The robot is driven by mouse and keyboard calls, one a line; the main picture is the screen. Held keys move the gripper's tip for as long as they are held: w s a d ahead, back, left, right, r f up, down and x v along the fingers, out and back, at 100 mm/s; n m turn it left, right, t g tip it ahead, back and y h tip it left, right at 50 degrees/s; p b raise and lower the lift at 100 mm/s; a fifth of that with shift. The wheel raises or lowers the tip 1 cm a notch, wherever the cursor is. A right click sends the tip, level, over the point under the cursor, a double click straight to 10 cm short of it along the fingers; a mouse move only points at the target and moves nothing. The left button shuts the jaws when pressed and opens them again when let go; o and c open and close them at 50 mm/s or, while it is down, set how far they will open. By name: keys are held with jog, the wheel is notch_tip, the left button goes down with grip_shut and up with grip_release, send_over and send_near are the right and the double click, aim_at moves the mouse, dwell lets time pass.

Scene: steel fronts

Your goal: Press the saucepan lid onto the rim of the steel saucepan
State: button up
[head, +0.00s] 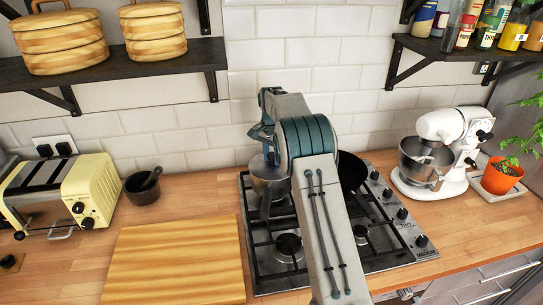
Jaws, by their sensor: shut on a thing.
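The steel saucepan (262,185) stands on the back left of the gas hob, its handle pointing toward the front. My arm covers its right side. My gripper (268,157) points down right over the saucepan and is shut on the saucepan lid, which is small here and mostly hidden by the gripper and arm. I cannot tell from this view whether the lid touches the rim all round or sits level.
A black frying pan (351,171) is on the hob (262,272), right of my arm. A cutting board (175,265) lies left of the hob, with a mortar (142,190) and toaster (62,195) beyond. A stand mixer (440,150) stands right. Shelves hang above.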

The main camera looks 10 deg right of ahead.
aim_at(272, 154)
jog(key=o, duration=1)
jog(key=shift+f, duration=0.1)
notch_tip(272, 154, up, 13)
jog(key=s+r+n+t+b, duration=0.1)
jog(key=s+r+n+b, duration=0.1)
jog(key=s+r, duration=0.65)
jog(key=s+f+n+t, duration=0.1)
jog(key=s+f, duration=0.3)
jog(key=s, duration=0.7)
jog(key=s+f+n+t+b, duration=0.1)
jog(key=s+f+n, duration=0.2)
jog(key=s, duration=0.9)
jog(key=s+f+n+b, duration=0.1)
jog(key=s+f+n, duration=0.2)
jog(key=s+f, duration=0.3)
jog(key=shift+s+f+t, duration=0.1)
jog(key=shift+s+t, duration=0.1)
jog(key=shift+s, duration=1.2)
jog(key=shift+s+f+t, duration=0.1)
jog(key=shift+s+t, duration=0.1)
jog(key=shift+s, duration=1.15)
